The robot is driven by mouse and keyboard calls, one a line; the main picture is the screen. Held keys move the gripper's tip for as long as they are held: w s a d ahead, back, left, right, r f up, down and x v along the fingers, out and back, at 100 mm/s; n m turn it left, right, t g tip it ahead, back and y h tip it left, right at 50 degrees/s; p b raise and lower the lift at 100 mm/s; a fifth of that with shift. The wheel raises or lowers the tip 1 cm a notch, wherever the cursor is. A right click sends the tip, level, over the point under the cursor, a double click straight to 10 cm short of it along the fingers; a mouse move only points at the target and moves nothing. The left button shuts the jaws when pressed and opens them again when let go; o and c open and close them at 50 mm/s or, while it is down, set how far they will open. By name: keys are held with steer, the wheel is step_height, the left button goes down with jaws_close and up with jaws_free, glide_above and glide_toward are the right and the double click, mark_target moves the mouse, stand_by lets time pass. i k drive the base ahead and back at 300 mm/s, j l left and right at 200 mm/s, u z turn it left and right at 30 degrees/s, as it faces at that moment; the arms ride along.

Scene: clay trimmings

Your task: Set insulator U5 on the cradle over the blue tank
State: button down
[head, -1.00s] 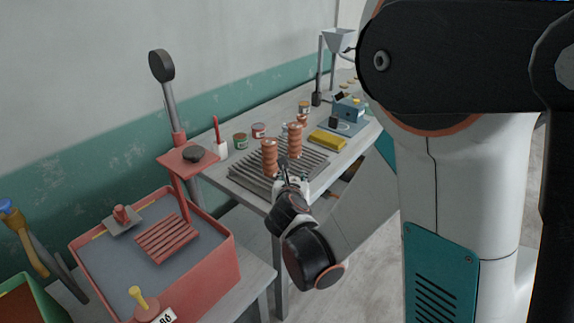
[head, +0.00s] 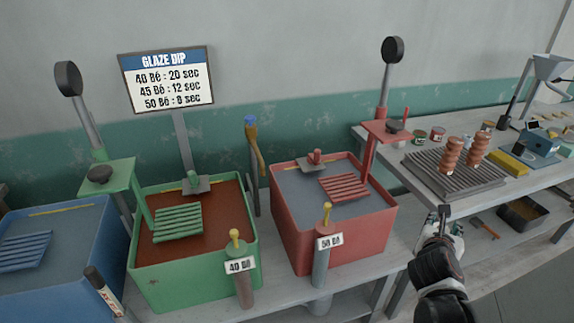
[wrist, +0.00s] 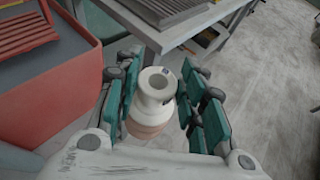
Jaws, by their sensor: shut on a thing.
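My gripper (wrist: 157,108) is shut on an insulator (wrist: 150,122) with a pale, holed neck and a brownish body; any mark on it is unreadable. In the head view my gripper (head: 445,222) is in front of the right-hand table, right of the red tank, and the held insulator cannot be made out. The blue tank (head: 105,270) is at the far left, cut by the picture edge. Its blue slatted cradle (head: 24,250) looks empty. Two brown ribbed insulators (head: 452,156) (head: 478,149) stand on a grey ribbed rack (head: 440,180).
The green tank (head: 200,280) and red tank (head: 335,240) stand between my gripper and the blue tank, with empty slatted cradles. Posts, yellow-knobbed handles and a glaze dip sign (head: 168,82) rise around them. Floor (wrist: 270,90) is open at right in the wrist view.

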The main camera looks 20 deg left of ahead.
mark_target(20, 250)
steer(key=k+j+u, duration=0.15)
steer(key=u, duration=0.3)
steer(key=k+j+u, duration=0.1)
steer(key=u, duration=0.4)
steer(key=j, duration=0.1)
